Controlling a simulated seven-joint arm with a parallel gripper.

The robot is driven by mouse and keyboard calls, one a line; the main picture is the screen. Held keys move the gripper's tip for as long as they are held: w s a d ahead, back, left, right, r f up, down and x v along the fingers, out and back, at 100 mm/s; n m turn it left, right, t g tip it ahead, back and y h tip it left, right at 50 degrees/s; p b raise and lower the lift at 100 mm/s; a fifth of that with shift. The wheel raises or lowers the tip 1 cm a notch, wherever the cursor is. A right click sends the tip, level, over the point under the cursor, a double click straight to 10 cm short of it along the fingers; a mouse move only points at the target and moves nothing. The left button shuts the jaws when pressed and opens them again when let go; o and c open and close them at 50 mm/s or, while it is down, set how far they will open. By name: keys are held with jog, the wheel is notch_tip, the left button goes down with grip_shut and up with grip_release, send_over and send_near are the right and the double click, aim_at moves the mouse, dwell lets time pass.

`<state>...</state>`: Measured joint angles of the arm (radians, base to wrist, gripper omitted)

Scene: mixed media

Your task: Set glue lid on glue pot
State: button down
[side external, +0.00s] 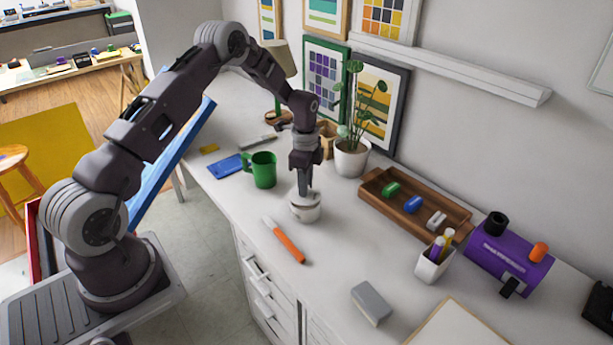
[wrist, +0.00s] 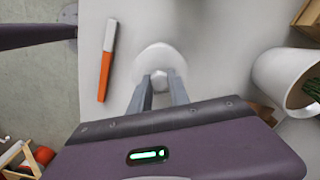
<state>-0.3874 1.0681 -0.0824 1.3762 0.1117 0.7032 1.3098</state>
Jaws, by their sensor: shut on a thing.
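The glue pot (side external: 305,213) is a short, pale round pot standing on the white desk. The white glue lid (wrist: 152,58) shows in the wrist view as a round disc with a knob on it. In the side view the lid (side external: 304,198) is at the top of the pot; whether it is fully seated or held just above, I cannot tell. My gripper (side external: 306,190) points straight down over the pot. In the wrist view my gripper (wrist: 160,84) has its fingers closed on the lid's knob. The lid hides the pot in the wrist view.
An orange-and-white marker (side external: 284,240) lies in front of the pot, and a green mug (side external: 263,170) stands to its left. A potted plant (side external: 351,158) stands behind. A wooden tray (side external: 415,207) and a pen cup (side external: 434,264) are to the right.

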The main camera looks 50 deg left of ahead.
jog(key=shift+f, duration=1)
dwell(0.4)
jog(key=c, duration=1.1)
grip_release()
jog(key=shift+c, duration=0.2)
jog(key=shift+c, duration=0.2)
jog(key=shift+c, duration=0.7)
jog(key=shift+r, duration=3)
